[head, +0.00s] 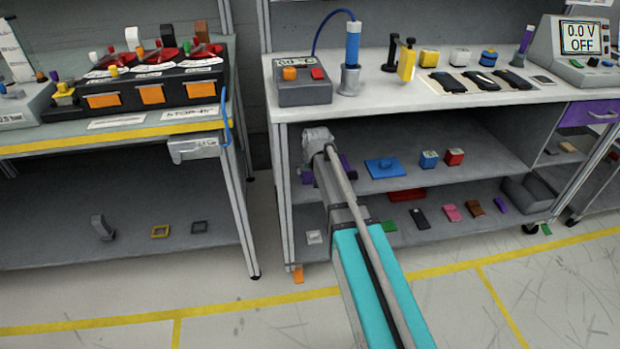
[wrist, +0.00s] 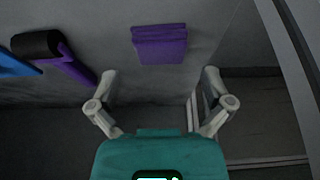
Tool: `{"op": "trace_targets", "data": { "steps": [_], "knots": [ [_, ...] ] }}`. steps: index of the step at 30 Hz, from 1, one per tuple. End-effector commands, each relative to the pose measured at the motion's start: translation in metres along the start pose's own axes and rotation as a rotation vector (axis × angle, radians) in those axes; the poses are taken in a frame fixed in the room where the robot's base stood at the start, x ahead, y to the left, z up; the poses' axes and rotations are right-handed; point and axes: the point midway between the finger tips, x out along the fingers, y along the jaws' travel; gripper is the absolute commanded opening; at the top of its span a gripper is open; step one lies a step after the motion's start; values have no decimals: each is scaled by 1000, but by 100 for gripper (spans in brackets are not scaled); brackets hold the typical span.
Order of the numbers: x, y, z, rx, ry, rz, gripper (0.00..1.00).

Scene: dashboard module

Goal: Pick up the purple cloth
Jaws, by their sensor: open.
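The purple cloth (wrist: 159,47) is a folded, flat rectangle on the grey shelf, at the top middle of the wrist view. In the head view a purple patch (head: 307,176) that looks like it shows just left of my arm, mostly hidden. My gripper (wrist: 160,76) is open and empty, with its two fingers spread wide and the cloth lying beyond them, between their lines. The fingers do not touch the cloth. In the head view my gripper (head: 317,138) is at the left end of the workbench's middle shelf, under the worktop.
A purple item with a black roll (wrist: 54,52) lies beside the cloth, with a blue pad (wrist: 14,64) past it. The blue pad (head: 385,167), a blue cube (head: 428,160) and a red cube (head: 454,157) share the shelf. A light post (wrist: 287,60) stands at the wrist view's right.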

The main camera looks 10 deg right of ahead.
Motion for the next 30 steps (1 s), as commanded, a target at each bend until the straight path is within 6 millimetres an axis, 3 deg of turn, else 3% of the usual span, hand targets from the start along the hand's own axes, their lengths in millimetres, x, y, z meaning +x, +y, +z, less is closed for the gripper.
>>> {"op": "trace_targets", "data": {
  "steps": [4, 19, 30],
  "knots": [
    [4, 0, -11, 0, 0, 0, 100],
    [7, 0, -11, 0, 0, 0, 100],
    [33, 0, -10, 0, 0, 0, 100]
  ]
}}
